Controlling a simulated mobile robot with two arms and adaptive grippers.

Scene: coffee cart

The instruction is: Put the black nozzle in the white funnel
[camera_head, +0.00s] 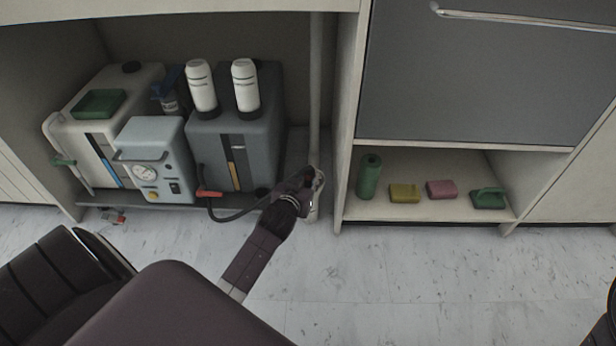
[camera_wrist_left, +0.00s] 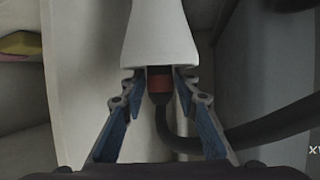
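The white funnel (camera_wrist_left: 160,38) hangs with its wide mouth down in the left wrist view. In the head view its lower part shows as a pale shape (camera_head: 318,196) by the pipe, partly hidden by my gripper. The black nozzle (camera_wrist_left: 160,72) has a red band and stands upright, its upper end inside the funnel mouth. Its black hose (camera_head: 232,217) bends away below. My left gripper (camera_wrist_left: 157,90) is just under the funnel, fingers spread on both sides of the nozzle with small gaps. It also shows in the head view (camera_head: 308,180).
A grey tank (camera_head: 212,150), a pressure unit with a gauge (camera_head: 165,176) and a white tank (camera_head: 75,140) stand in the left bay. The cabinet divider (camera_head: 346,130) is close right of my gripper. Sponges (camera_head: 404,193) lie on the right shelf. The floor in front is clear.

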